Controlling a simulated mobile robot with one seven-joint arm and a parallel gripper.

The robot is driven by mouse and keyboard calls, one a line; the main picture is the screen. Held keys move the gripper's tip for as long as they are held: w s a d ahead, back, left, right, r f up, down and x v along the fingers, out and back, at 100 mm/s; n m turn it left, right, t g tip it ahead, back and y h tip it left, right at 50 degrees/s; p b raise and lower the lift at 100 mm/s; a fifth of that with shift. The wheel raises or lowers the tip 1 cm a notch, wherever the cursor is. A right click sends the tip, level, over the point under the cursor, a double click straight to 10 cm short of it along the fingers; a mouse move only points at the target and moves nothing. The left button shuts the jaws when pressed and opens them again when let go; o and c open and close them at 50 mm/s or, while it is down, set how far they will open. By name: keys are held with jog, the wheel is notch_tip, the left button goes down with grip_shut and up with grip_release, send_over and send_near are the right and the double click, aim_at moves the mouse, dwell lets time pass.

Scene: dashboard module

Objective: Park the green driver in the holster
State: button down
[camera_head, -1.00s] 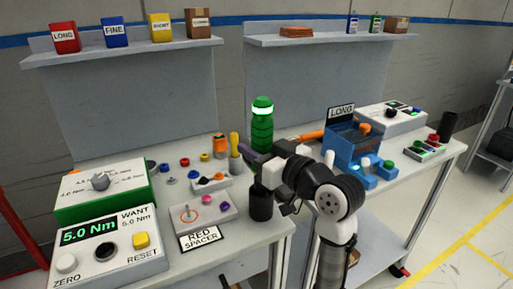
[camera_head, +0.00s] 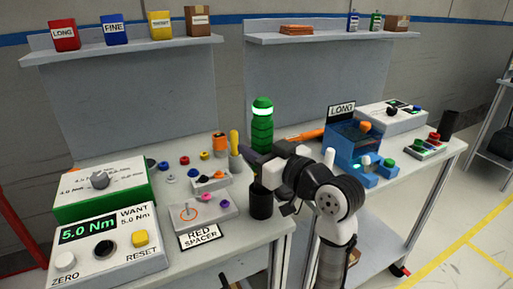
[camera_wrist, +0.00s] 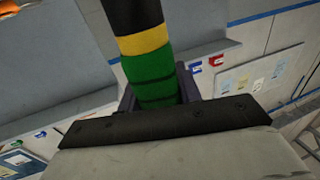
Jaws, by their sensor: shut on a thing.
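In the wrist view my gripper (camera_wrist: 155,92) is shut around the green driver (camera_wrist: 150,72), which shows a ridged green body, a yellow band and a black end toward the top edge. In the head view my gripper (camera_head: 254,160) is at the right edge of the left bench. A ridged green column (camera_head: 262,132) with a glowing ring rises behind it; I cannot tell whether this is the driver. A black cylinder (camera_head: 261,205), perhaps the holster, stands just below the gripper. My gripper hides the space between column and cylinder, so I cannot tell whether the driver is inside.
The white spacer block (camera_head: 203,214) and a yellow-handled tool (camera_head: 234,143) are close to the left of my gripper. A blue fixture (camera_head: 352,150) stands on the right bench, with an orange tool (camera_head: 305,134) beside it. Another black cylinder (camera_head: 447,126) stands at the far right.

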jog(key=shift+f, duration=0.2)
jog(key=c, duration=0.9)
grip_release()
